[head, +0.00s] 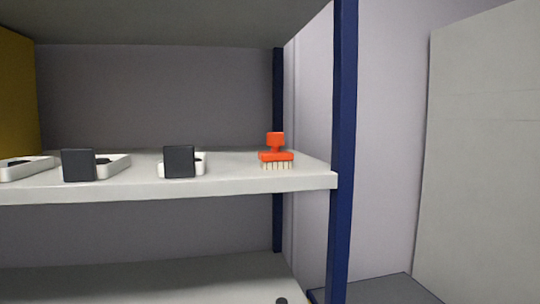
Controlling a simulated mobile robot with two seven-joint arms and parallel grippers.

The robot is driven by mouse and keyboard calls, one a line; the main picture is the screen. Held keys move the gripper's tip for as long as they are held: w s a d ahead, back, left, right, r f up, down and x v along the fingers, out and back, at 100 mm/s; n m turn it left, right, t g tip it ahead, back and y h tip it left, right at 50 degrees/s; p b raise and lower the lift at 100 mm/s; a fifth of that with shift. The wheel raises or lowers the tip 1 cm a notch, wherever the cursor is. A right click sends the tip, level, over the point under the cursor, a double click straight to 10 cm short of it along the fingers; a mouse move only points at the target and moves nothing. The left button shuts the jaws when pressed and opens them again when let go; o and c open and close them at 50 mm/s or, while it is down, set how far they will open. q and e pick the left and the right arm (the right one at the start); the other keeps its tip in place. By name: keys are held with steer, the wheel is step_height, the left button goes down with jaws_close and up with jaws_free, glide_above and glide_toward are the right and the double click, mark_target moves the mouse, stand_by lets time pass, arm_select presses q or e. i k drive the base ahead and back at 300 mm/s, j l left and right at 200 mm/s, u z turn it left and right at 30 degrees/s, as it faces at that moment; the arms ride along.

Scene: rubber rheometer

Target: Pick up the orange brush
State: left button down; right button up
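The orange brush (276,156) stands upright near the right end of the white middle shelf (250,184). Its knob handle points up and its pale bristles point down onto the shelf. Nothing is touching it that I can see. Neither of my grippers shows in the head view.
Left of the brush are white trays (201,165) with dark square pieces (179,161) at their fronts. A dark blue post (344,150) stands at the shelf's right front corner, and a second one (278,90) behind. A lower shelf (170,280) lies below.

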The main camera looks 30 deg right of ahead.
mark_target(274, 160)
steer(key=z, duration=1.6)
steer(key=k+l, duration=0.1)
steer(key=l, duration=0.35)
steer(key=k+l, duration=0.1)
steer(key=l, duration=0.4)
steer(key=z, duration=0.05)
